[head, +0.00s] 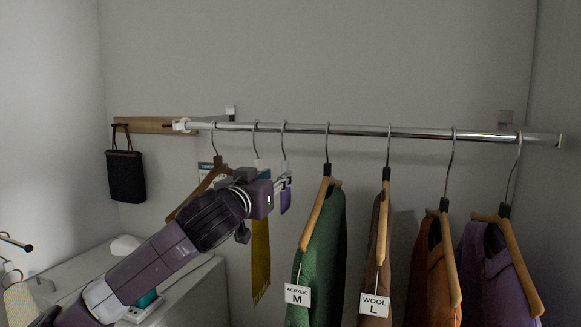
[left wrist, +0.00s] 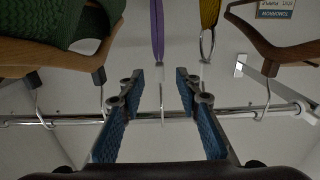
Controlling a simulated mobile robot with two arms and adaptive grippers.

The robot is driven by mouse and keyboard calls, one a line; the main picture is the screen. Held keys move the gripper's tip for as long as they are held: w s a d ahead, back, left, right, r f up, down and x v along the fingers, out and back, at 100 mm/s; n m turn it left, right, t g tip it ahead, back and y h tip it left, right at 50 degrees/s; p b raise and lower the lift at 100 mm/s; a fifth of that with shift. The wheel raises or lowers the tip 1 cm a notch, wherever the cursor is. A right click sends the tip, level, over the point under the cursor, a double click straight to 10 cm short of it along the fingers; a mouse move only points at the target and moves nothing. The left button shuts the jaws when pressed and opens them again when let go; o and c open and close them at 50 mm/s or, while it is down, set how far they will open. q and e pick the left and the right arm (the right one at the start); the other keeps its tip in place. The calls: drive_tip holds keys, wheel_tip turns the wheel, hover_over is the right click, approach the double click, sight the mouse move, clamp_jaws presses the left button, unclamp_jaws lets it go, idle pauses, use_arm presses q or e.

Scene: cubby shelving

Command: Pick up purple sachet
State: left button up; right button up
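The purple sachet (head: 286,200) hangs from a metal hook on the rail, just past my left gripper (head: 285,181) and partly hidden by it. In the left wrist view the purple sachet (left wrist: 157,30) appears edge-on as a narrow strip. It and its thin hook line up with the gap between the fingers of my left gripper (left wrist: 160,85). That gripper is open, with blue pads apart and nothing held between them. The sachet looks to be beyond the fingertips. My right gripper is not in view.
The chrome rail (head: 360,131) runs across the closet. A yellow strip (head: 261,262) hangs close by on the left, beside an empty wooden hanger (head: 190,194). A green garment (head: 325,240) hangs to the right, with brown, orange and purple garments beyond. A black bag (head: 126,177) hangs far left.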

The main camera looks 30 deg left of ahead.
sight(283, 167)
use_arm(q)
drive_tip(key=shift+w+a+r, duration=0.1)
drive_tip(key=shift+w+r, duration=0.15)
drive_tip(key=shift+r, duration=0.15)
drive_tip(key=shift+p+x, duration=0.65)
drive_tip(key=shift+x, duration=0.2)
drive_tip(key=p+x, duration=0.2)
drive_tip(key=x, duration=0.2)
drive_tip(key=shift+r+p, duration=0.1)
drive_tip(key=shift+p, duration=0.3)
drive_tip(key=shift+w, duration=0.65)
drive_tip(key=shift+c, duration=0.3)
clamp_jaws()
